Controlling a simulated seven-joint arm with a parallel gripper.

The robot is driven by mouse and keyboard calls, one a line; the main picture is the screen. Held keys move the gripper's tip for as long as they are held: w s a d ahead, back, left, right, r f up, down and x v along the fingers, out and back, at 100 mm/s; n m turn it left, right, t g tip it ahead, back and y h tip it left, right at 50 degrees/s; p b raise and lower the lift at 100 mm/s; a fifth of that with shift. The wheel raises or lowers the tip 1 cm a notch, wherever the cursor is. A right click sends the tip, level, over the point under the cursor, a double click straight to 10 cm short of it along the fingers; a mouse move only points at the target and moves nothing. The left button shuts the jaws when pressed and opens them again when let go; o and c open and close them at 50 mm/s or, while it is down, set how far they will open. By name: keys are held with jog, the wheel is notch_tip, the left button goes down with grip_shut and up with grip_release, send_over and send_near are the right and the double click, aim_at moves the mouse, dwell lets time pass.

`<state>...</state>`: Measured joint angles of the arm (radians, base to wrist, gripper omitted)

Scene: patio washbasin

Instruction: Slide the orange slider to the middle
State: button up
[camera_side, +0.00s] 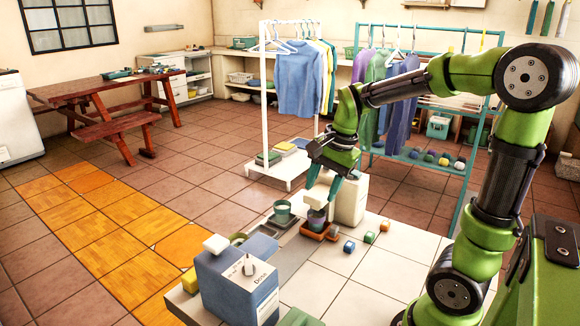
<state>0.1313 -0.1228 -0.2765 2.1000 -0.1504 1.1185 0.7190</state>
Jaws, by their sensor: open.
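I cannot pick out an orange slider with certainty. I cannot tell whether that part is a slider. My gripper (322,193) is open, pointing down over the back of the counter beside a white container (352,201). It is above a dark cup (316,217) and well apart from the box. What lies between its fingers is too small to tell.
The front counter tiles (345,295) are clear. A clothes rack (264,100) stands behind.

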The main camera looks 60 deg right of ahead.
aim_at(335, 227)
jog(key=d+f+m+g, duration=0.1)
jog(key=d+m+g, duration=0.2)
jog(key=d+m, duration=1.15)
jog(key=a+f+m, duration=0.1)
jog(key=f, duration=0.4)
jog(key=a+f+m, duration=0.1)
jog(key=f+m, duration=0.1)
jog(key=f, duration=0.4)
jog(key=a+f+m, duration=0.1)
jog(key=a+f, duration=0.1)
jog(key=f, duration=0.3)
jog(key=shift+w+a+f+h, duration=0.1)
jog(key=shift+w+f+h, duration=0.1)
jog(key=shift+w+h, duration=0.2)
jog(key=shift+c, duration=0.2)
grip_shut()
